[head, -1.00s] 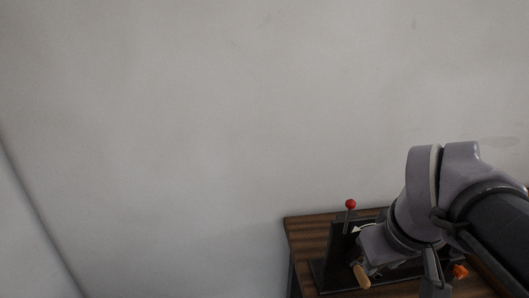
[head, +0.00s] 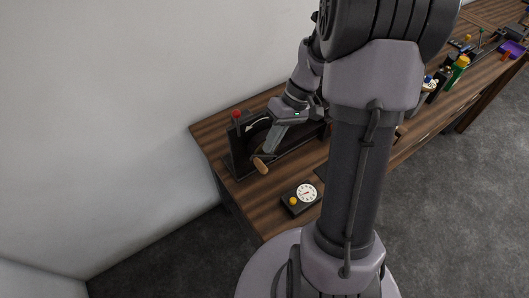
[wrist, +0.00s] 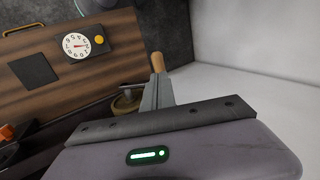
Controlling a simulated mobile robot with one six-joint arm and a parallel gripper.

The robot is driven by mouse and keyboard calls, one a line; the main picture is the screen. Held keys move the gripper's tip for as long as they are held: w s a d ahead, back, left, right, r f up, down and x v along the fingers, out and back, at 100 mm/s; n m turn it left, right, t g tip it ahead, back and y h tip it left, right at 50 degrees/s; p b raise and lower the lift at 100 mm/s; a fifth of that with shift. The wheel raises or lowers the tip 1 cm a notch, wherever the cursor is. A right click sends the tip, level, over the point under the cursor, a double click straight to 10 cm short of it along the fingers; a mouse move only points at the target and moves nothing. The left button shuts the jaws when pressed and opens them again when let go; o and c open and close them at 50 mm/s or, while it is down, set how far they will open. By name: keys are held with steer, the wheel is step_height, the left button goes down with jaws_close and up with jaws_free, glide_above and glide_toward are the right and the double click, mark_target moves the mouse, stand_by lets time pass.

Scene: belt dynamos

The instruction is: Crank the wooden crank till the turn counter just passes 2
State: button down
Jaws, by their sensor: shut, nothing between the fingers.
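The wooden crank handle (head: 260,166) sticks out at the front of the black dynamo stand (head: 239,163) on the bench. It also shows just beyond my finger tips in the wrist view (wrist: 158,62). The turn counter (head: 306,192) is a white dial on a black box with a yellow knob, in front of the stand; it also shows in the wrist view (wrist: 76,45). Its reading is too small to tell surely. My gripper (head: 268,150) is shut and empty, with its tips close to the handle. Whether they touch it I cannot tell. My gripper's fingers partly hide the crank arm.
A red-knobbed lever (head: 236,115) and a white curved arrow (head: 257,125) are on the stand. A dark square (wrist: 33,69) lies near the counter. Bottles (head: 459,66) and tools stand farther right on the bench. A wall is behind; my arm hides the middle.

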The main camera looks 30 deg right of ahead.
mark_target(261, 162)
steer(key=x, duration=0.4)
steer(key=shift+w, duration=0.1)
